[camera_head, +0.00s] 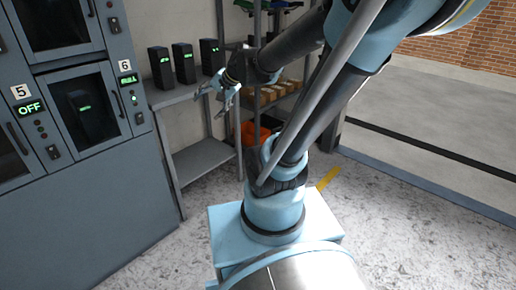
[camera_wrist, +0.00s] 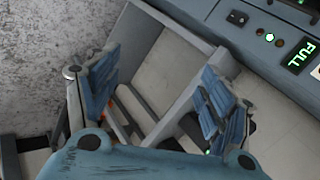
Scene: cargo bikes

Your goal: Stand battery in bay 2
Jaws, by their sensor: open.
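Three upright black batteries with green displays stand in a row on the upper shelf: a left one (camera_head: 160,68), a middle one (camera_head: 183,63) and a right one (camera_head: 210,58). My gripper (camera_head: 212,97) is open and empty, in front of the shelf, below and right of the batteries in the head view. In the wrist view its blue fingers (camera_wrist: 162,85) are spread wide with nothing between them. A dark shape with a green light is mostly hidden behind the right finger there. No label for bay 2 is readable.
The grey charging cabinet (camera_head: 90,195) stands at left. Bay 5 (camera_head: 29,108) reads OFF. Bay 6 (camera_head: 82,112) reads FULL, with a battery behind its closed door. The shelf rack (camera_head: 202,160) stands beside the cabinet. An orange bin (camera_head: 250,134) sits behind. Floor at right is clear.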

